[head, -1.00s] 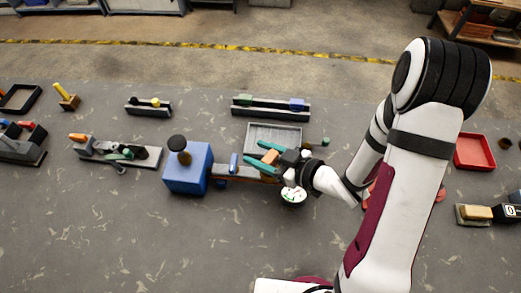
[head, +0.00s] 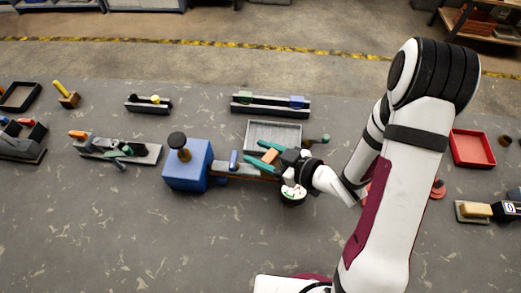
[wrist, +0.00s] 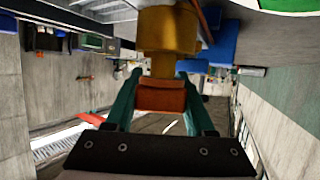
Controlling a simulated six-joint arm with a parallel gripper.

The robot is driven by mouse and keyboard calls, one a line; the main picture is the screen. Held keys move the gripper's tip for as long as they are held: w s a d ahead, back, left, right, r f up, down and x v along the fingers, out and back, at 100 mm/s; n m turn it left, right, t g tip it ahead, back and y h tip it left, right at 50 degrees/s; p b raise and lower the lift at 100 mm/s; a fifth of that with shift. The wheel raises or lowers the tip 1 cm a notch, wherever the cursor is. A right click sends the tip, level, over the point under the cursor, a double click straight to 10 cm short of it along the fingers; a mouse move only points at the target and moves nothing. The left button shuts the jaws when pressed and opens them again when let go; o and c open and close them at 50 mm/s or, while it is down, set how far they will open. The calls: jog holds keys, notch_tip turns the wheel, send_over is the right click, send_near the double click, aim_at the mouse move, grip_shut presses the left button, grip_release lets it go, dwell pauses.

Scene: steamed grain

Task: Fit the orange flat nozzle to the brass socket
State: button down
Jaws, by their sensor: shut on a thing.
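My gripper (wrist: 160,105) has teal fingers, closed on the orange flat nozzle (wrist: 161,96). In the wrist view the nozzle sits squarely between the fingers. The brass socket (wrist: 168,32) is straight ahead of it, with its narrower neck reaching the nozzle's upper edge. I cannot tell whether the neck touches the nozzle or only overlaps it in the picture. In the head view my gripper (head: 264,158) is right of the blue machine (head: 188,165), with the orange nozzle (head: 269,156) between its fingers.
A grey tray (head: 283,124) lies just behind my gripper. A rack (head: 270,110) with green and blue pieces stands farther back. A round white-topped container (head: 293,193) is below my wrist. A red tray (head: 473,146) is at the right. The front of the table is largely clear.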

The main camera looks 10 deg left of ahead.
aim_at(274, 162)
jog(key=shift+f, duration=0.8)
dwell(0.4)
jog(key=shift+c, duration=0.9)
grip_release()
jog(key=v, duration=0.7)
jog(key=shift+s+d+r, duration=0.15)
jog(key=shift+d, duration=0.05)
